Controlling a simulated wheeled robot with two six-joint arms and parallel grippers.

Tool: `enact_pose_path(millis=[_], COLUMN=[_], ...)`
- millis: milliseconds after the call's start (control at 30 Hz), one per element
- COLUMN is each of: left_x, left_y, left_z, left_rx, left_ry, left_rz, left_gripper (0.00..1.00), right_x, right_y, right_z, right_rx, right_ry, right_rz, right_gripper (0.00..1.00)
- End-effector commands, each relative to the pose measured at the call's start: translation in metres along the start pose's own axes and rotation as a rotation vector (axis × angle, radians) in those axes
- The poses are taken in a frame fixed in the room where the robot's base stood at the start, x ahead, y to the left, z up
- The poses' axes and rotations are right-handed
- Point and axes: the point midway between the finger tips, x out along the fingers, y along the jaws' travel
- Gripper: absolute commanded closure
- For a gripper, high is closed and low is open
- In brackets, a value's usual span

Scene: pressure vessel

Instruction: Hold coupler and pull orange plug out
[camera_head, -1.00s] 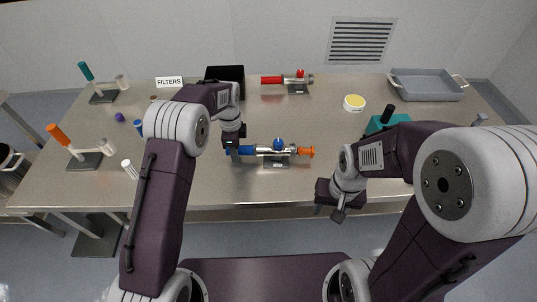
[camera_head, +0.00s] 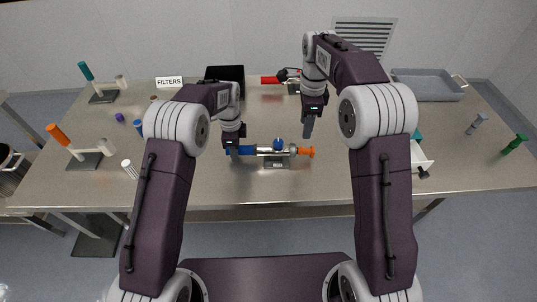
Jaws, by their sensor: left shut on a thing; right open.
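The coupler (camera_head: 265,151) is a silver body with a blue ball on top, on a small stand in the middle of the table. Its blue end is at the left, and the orange plug (camera_head: 305,152) sits in its right end. My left gripper (camera_head: 234,153) points down and is shut on the coupler's blue end, which it partly hides. My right gripper (camera_head: 308,132) is open and empty, pointing down above and slightly behind the orange plug, apart from it.
A red coupler (camera_head: 270,80) stands behind, partly hidden by my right arm. A black bin (camera_head: 225,74), a FILTERS sign (camera_head: 169,82) and a grey tray (camera_head: 428,86) are at the back. An orange-handled stand (camera_head: 60,134) is at left, a green-handled tool (camera_head: 515,144) at right.

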Motion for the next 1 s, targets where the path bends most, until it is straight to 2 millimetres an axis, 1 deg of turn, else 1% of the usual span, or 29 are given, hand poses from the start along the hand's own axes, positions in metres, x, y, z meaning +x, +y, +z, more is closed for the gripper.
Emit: enact_pose_path(millis=[67,167,267,600,700,833,1000], left_x=[0.000,0.001,0.001,0.000,0.000,0.000,0.000], left_y=[0.000,0.000,0.001,0.001,0.001,0.001,0.000], left_z=[0.000,0.000,0.000,0.000,0.000,0.000,0.000], left_rx=[0.000,0.001,0.001,0.001,0.001,0.001,0.001], left_ry=[0.000,0.000,0.000,0.000,0.000,0.000,0.000], left_rz=[0.001,0.002,0.002,0.002,0.002,0.002,0.002], left_gripper=[1.00,1.00,1.00,1.00,1.00,1.00,1.00], right_x=[0.001,0.008,0.023,0.085,0.100,0.113,0.119], right_y=[0.000,0.001,0.001,0.001,0.001,0.000,0.000], right_z=[0.000,0.000,0.000,0.000,0.000,0.000,0.000], right_rx=[-0.001,-0.001,-0.002,-0.002,-0.002,-0.002,-0.002], right_ry=[0.000,0.000,0.000,0.000,0.000,0.000,0.000], right_rz=[-0.001,0.002,0.002,0.002,0.001,-0.002,-0.002], right_gripper=[0.53,0.53,0.53,0.53,0.53,0.53,0.53])
